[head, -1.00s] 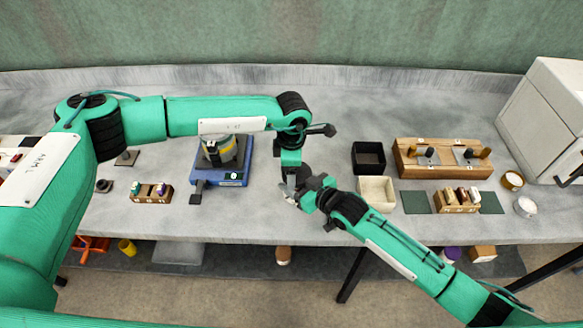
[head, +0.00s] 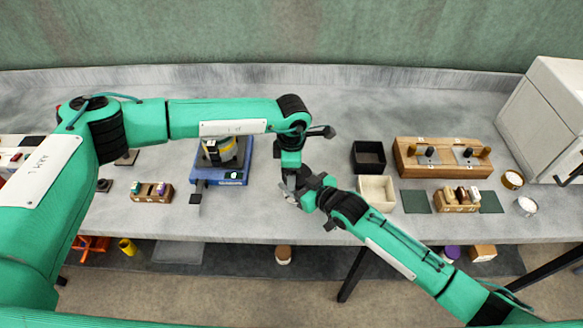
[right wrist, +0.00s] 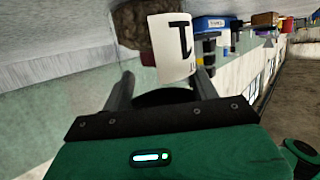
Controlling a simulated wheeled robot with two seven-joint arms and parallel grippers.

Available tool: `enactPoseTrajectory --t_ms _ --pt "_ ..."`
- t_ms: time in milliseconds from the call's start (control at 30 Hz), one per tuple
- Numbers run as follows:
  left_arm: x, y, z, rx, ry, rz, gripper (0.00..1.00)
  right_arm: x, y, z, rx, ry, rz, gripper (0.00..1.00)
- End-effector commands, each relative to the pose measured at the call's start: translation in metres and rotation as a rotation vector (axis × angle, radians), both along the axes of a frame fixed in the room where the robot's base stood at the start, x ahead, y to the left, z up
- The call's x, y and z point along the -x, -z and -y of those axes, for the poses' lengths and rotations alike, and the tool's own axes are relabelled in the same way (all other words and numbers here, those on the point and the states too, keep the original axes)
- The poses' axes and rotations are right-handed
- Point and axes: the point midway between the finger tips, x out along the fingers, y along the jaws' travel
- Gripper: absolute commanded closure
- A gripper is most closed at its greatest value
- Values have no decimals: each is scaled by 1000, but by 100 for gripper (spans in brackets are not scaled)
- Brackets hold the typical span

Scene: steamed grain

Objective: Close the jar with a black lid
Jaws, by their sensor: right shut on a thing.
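In the right wrist view a jar with brown contents (right wrist: 132,28) and a white label (right wrist: 172,48) lies just beyond my right fingers. A black round lid (right wrist: 165,97) shows between those fingers, close to the palm. My right gripper (right wrist: 162,80) is shut on the lid; whether the lid touches the jar I cannot tell. In the head view my right gripper (head: 301,197) meets my left gripper (head: 289,188) above the front of the bench. The wrists hide most of the jar and lid there, and the left fingers are too small to read.
A blue scale (head: 238,177) carrying a grey and yellow container (head: 221,150) stands left of the grippers. A white bin (head: 376,192), a black bin (head: 368,157) and a wooden rack (head: 443,160) stand to the right. Bare bench lies behind the grippers.

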Motion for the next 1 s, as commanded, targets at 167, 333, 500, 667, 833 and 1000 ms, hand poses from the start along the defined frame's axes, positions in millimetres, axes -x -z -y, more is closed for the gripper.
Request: enactPoseTrajectory --t_ms 167,333,500,667,833,1000 --pt "1 5 -1 -2 -1 -1 51 0 -1 -1 -2 -1 1 81" --pt "1 9 -2 -4 -1 -2 51 1 -1 -1 -4 -1 0 81" --pt "2 11 -2 -6 -1 -5 8 0 -2 -1 -7 -2 0 100" --pt "4 12 -2 -6 1 -8 8 -1 -2 -1 -9 1 1 100" --pt "5 12 -1 -5 3 -10 8 -1 -3 -1 -10 1 1 100" --pt "5 7 0 -4 4 -10 8 -2 -4 -1 -11 2 3 100"
